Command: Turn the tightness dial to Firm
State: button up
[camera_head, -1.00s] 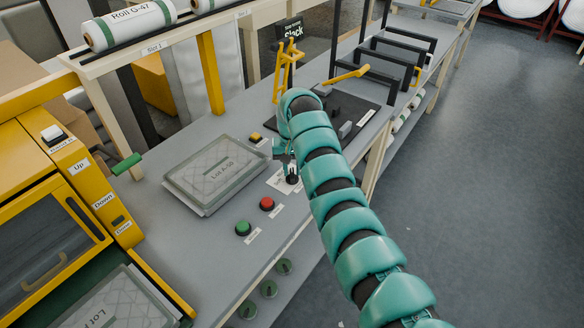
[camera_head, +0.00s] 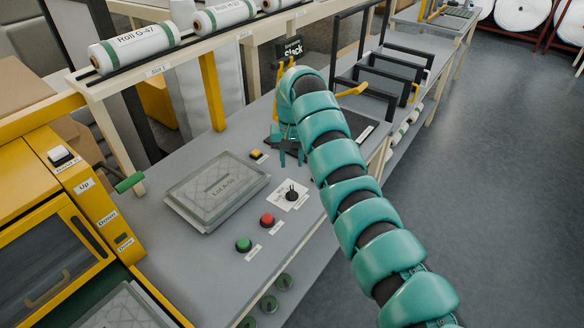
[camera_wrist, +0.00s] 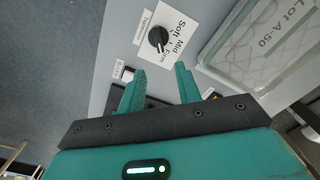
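The tightness dial (camera_head: 292,195) is a black knob on a white label card on the grey bench. In the wrist view the dial (camera_wrist: 158,39) stands clear of my fingers, with Soft, Mid and Firm printed beside it. A small white mark shows on the knob's lower end, on the side of the word Firm; its exact setting is too small to be sure of. My gripper (camera_wrist: 160,73) is open and empty, its teal fingertips just short of the card. In the head view my gripper (camera_head: 290,160) hangs beyond the dial, apart from it.
A clear-lidded case marked Lot A-50 (camera_head: 215,190) lies left of the dial. A red button (camera_head: 267,220), a green button (camera_head: 243,244) and a yellow switch (camera_head: 257,155) are near. A yellow machine (camera_head: 55,215) stands at left. Black racks (camera_head: 390,75) stand behind.

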notch_tip(320, 180, up, 7)
jog(key=shift+b, duration=0.45)
jog(key=shift+f, duration=0.1)
